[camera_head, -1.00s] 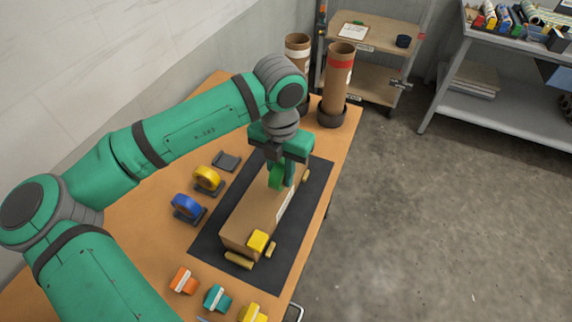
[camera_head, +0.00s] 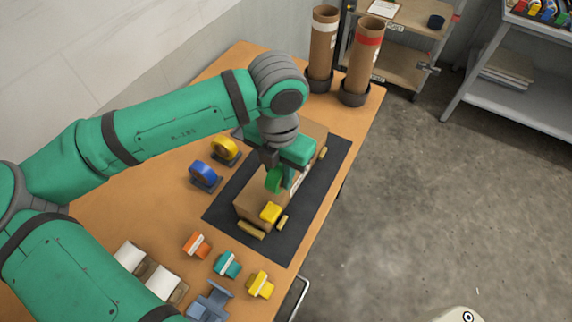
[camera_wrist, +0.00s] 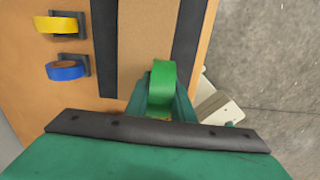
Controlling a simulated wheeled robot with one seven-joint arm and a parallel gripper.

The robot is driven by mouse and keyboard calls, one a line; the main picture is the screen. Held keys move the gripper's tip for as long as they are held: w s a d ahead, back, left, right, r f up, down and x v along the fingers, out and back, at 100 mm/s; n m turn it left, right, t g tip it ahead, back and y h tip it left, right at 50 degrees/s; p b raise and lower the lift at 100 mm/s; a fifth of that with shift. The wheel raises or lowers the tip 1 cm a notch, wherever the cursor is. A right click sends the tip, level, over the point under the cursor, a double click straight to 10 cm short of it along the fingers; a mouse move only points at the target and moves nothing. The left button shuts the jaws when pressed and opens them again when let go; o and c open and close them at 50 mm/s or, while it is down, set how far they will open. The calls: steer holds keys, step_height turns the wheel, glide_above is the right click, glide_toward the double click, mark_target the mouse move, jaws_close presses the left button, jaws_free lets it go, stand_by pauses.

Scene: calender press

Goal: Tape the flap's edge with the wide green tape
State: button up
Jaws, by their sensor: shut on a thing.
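My gripper (camera_head: 277,176) is shut on the wide green tape (camera_head: 273,181), a roll held upright between the fingers. It also shows in the wrist view (camera_wrist: 161,84). The roll is over the top of a brown cardboard box (camera_head: 249,202), towards its near end. I cannot tell whether the tape touches the box. My gripper and wrist hide much of the box top, and the flap's edge is not clear. A yellow block (camera_head: 271,212) sits on the box's near end, in front of the tape.
The box lies on a black mat (camera_head: 299,229) on a wooden table. Yellow (camera_head: 226,150) and blue (camera_head: 204,174) tape rolls stand on holders to the left. Orange, teal and yellow pieces lie at the near edge. Two cardboard tubes (camera_head: 324,45) stand at the far end.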

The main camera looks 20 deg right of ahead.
steer(key=shift+s+a+f, duration=0.2)
steer(key=shift+f, duration=1.5)
steer(key=shift+f, duration=0.35)
steer(key=shift+w+d, duration=0.1)
steer(key=shift+w+d, duration=0.3)
steer(key=shift+d, duration=0.1)
steer(key=shift+w+d, duration=0.1)
steer(key=shift+d, duration=0.05)
stand_by(0.3)
steer(key=shift+w+d, duration=0.25)
steer(key=shift+d, duration=0.1)
steer(key=shift+w+d, duration=0.1)
steer(key=shift+d, duration=0.05)
steer(key=shift+w+d, duration=0.25)
steer(key=shift+d, duration=0.1)
stand_by(0.3)
